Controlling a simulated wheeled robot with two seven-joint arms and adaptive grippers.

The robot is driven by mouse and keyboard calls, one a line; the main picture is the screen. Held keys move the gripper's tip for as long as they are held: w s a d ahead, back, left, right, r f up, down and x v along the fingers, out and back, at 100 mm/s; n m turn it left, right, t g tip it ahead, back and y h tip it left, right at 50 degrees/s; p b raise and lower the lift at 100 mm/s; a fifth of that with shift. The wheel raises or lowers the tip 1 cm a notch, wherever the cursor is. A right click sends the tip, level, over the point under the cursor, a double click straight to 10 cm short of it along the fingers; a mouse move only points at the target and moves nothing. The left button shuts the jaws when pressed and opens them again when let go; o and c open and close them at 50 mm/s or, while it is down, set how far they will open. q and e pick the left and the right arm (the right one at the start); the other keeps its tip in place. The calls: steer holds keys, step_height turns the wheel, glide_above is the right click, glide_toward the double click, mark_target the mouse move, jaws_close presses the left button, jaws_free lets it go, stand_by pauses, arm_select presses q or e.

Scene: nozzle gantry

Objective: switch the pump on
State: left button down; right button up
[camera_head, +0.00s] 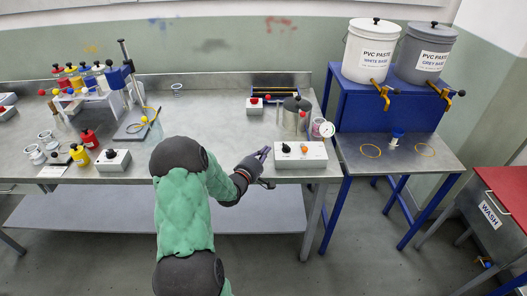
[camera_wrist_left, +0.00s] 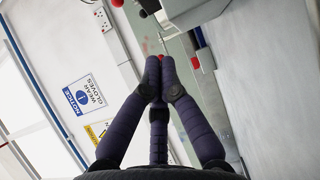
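My left gripper (camera_head: 265,153) is just left of the box, apart from the knobs as far as I can see. In the left wrist view its dark fingers (camera_wrist_left: 158,65) meet at the tips with nothing visible between them. My right gripper is in no view.
A smaller box with red knobs (camera_head: 254,105) is behind the white one. A blue stand (camera_head: 388,105) with two paste buckets is right. The table's middle is mostly clear.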

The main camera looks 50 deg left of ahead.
arm_select(q)
steer(key=shift+s+a+p, duration=0.2)
steer(key=shift+s+p, duration=0.15)
steer(key=shift+s, duration=0.65)
steer(key=s, duration=0.1)
steer(key=s+p, duration=0.1)
steer(key=s, duration=0.3)
steer(key=shift+s+a, duration=0.1)
steer(key=shift+a, duration=0.3)
steer(key=shift+s+p, duration=0.3)
steer(key=shift+s, duration=0.25)
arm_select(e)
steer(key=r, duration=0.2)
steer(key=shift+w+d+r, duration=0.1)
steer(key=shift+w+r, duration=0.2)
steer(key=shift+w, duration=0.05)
